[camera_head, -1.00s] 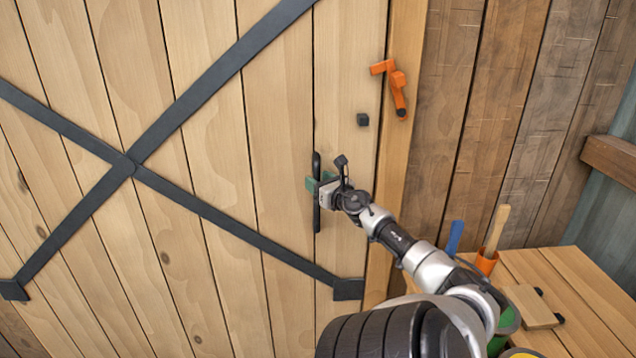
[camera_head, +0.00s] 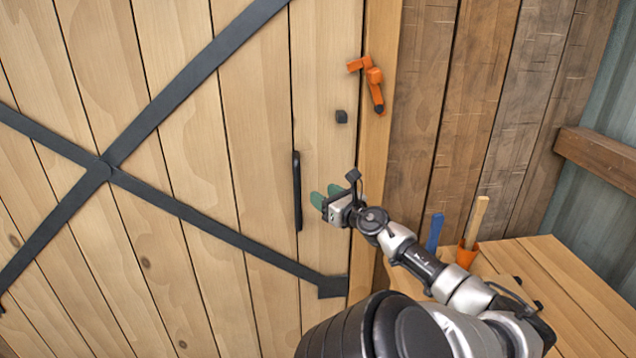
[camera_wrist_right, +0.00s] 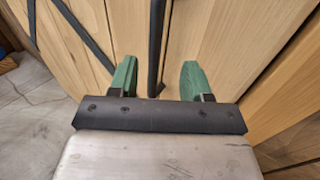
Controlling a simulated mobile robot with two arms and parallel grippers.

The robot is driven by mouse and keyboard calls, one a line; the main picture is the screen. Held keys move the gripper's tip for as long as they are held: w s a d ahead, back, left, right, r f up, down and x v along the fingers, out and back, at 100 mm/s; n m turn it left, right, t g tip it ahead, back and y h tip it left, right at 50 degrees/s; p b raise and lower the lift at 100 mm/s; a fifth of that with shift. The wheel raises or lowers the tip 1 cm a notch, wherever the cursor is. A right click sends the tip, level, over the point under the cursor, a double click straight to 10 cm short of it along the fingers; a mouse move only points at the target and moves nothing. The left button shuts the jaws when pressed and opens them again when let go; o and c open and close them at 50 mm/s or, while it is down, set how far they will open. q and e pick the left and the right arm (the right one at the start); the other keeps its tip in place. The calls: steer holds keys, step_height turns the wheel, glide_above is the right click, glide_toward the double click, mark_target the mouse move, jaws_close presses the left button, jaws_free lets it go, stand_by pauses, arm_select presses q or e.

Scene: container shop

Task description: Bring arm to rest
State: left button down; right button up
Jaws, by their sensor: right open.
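My right gripper (camera_head: 325,196) is open and empty, with green fingers, just to the right of the black door handle (camera_head: 297,190) and apart from it. In the right wrist view, the two green fingers (camera_wrist_right: 158,82) stand wide apart, and the dark handle (camera_wrist_right: 155,45) shows beyond the gap between them. The wooden door (camera_head: 230,130) with black cross straps fills the left and middle of the head view. My left gripper is in neither view.
A wooden bench (camera_head: 560,290) at lower right holds an orange cup (camera_head: 466,255) with a wooden-handled tool (camera_head: 476,220) and a blue item (camera_head: 435,232).

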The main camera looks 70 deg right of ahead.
stand_by(0.6)
steer(key=s+a+f+m+g, duration=0.15)
steer(key=f+m, duration=0.35)
steer(key=f, duration=0.6)
steer(key=s+f+m+g, duration=0.3)
steer(key=f+m, duration=0.2)
steer(key=f, duration=0.5)
steer(key=s+a+f+m+g+y, duration=0.1)
steer(key=a+f+m, duration=0.25)
steer(key=f, duration=0.55)
steer(key=s+a+f+m+g+y, duration=0.1)
steer(key=s+a+f+m+g, duration=0.15)
steer(key=a+f, duration=0.4)
steer(key=s+a+f+m+g+y, duration=0.1)
steer(key=a+f+m+y, duration=0.15)
steer(key=a+f, duration=0.65)
steer(key=s+a+f+m+g+y, duration=0.2)
steer(key=a+f+m, duration=0.2)
steer(key=a+f, duration=0.5)
steer(key=s+a+f+m+g+y, duration=0.1)
steer(key=s+a+f+m, duration=0.1)
steer(key=a, duration=0.7)
steer(key=s+a+f+m+g+y, duration=0.2)
steer(key=a+f, duration=0.3)
steer(key=a, duration=0.5)
steer(key=shift+s+a, duration=0.15)
steer(key=shift+s, duration=0.15)
